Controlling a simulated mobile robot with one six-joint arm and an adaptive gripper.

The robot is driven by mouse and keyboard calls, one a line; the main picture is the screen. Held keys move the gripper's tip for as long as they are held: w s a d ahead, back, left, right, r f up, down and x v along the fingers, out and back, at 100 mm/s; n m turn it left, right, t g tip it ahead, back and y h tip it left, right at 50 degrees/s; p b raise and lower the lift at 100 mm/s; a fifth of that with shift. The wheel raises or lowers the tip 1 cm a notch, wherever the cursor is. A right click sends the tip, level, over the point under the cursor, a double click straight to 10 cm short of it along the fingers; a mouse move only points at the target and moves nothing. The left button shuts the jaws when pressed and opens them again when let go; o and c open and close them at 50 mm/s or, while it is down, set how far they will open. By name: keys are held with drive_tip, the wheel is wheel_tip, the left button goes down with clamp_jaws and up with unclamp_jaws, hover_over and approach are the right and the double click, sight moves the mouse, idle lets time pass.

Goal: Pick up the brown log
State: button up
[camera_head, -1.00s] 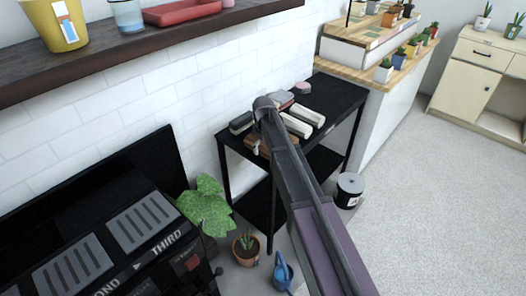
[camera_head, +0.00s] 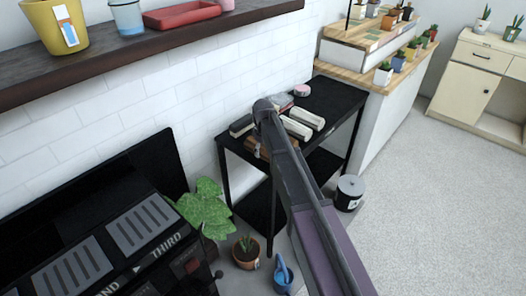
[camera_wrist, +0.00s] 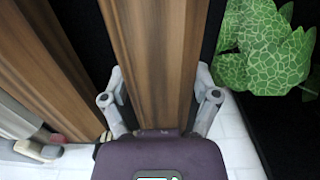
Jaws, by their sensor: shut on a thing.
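The brown log (camera_wrist: 155,60) stands lengthwise in the middle of the wrist view, between the two fingers of my gripper (camera_wrist: 160,75). The fingers press in on its left and right sides, so the gripper is shut on it. In the head view, brown wood (camera_head: 257,149) shows at the front of the black table (camera_head: 335,98), partly hidden by my arm. My gripper's fingers are hidden there. I cannot tell whether the log touches the tabletop.
Another brown wooden piece (camera_wrist: 45,60) lies left of the log in the wrist view. White pieces (camera_head: 306,118) and a dark one (camera_head: 240,126) lie on the table. A leafy plant (camera_head: 205,210) stands in front left. A black-and-white canister (camera_head: 348,192) stands at right.

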drive_tip(key=shift+r, duration=0.15)
wheel_tip(320, 180, up, 3)
drive_tip(key=p, duration=0.3)
drive_tip(key=s+a+r+p, duration=0.1)
drive_tip(key=s+p, duration=0.1)
drive_tip(key=s, duration=1.4)
drive_tip(key=shift+r, duration=0.35)
drive_tip(key=shift+a, duration=0.1)
